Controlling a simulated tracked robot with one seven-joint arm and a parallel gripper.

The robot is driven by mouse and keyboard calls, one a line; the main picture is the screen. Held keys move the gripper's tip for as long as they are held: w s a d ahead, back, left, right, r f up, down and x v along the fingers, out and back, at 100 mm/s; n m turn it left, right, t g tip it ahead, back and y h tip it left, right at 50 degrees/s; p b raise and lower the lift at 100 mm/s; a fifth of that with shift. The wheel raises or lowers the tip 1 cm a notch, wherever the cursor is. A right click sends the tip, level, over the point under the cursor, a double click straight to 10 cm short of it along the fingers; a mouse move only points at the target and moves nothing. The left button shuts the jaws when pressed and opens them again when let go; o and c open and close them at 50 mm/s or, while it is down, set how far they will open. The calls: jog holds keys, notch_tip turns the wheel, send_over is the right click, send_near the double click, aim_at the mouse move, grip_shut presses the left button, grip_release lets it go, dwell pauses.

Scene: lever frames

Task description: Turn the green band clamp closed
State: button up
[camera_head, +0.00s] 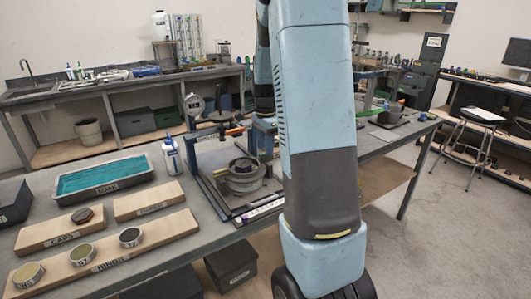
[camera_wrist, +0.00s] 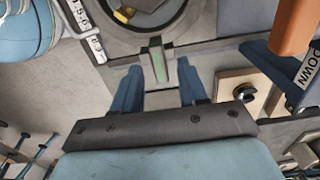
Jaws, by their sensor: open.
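In the wrist view, my gripper (camera_wrist: 160,70) is open, with its two blue fingers spread apart. A short grey lever with a green stripe (camera_wrist: 158,64), which looks like the green band clamp's handle, shows between the fingertips. I cannot tell whether the fingers touch it. Above it is part of a dark round body with a yellow patch (camera_wrist: 124,14). In the head view, a round dark metal pot (camera_head: 243,178) sits on a fixture plate on the bench. My arm covers the area to its right, and my gripper cannot be made out there.
An orange handle (camera_wrist: 294,24) and a blue bracket marked DOWN (camera_wrist: 306,72) stand close on the right in the wrist view. In the head view, a teal tray (camera_head: 101,177), a white bottle (camera_head: 171,156) and wooden boards with rings (camera_head: 105,255) occupy the bench's left side.

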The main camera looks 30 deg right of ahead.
notch_tip(320, 180, up, 10)
jog(key=shift+r, duration=0.15)
dwell(0.5)
jog(key=s+a+r+n+t, duration=0.1)
jog(key=s+a+r+n, duration=0.3)
jog(key=s+a, duration=0.15)
jog(key=s+a+r+n+t, duration=0.2)
jog(key=s+a+r+n, duration=0.1)
jog(key=s+a+n, duration=0.3)
jog(key=s+a+n+t, duration=0.1)
jog(key=s+a+n, duration=0.2)
jog(key=s, duration=0.4)
jog(key=s+a+f+n+t, duration=0.1)
jog(key=s+a+n, duration=0.2)
jog(key=s, duration=0.4)
jog(key=shift+s+a+n+t, duration=0.2)
jog(key=shift+n+t, duration=0.1)
jog(key=shift+n, duration=0.6)
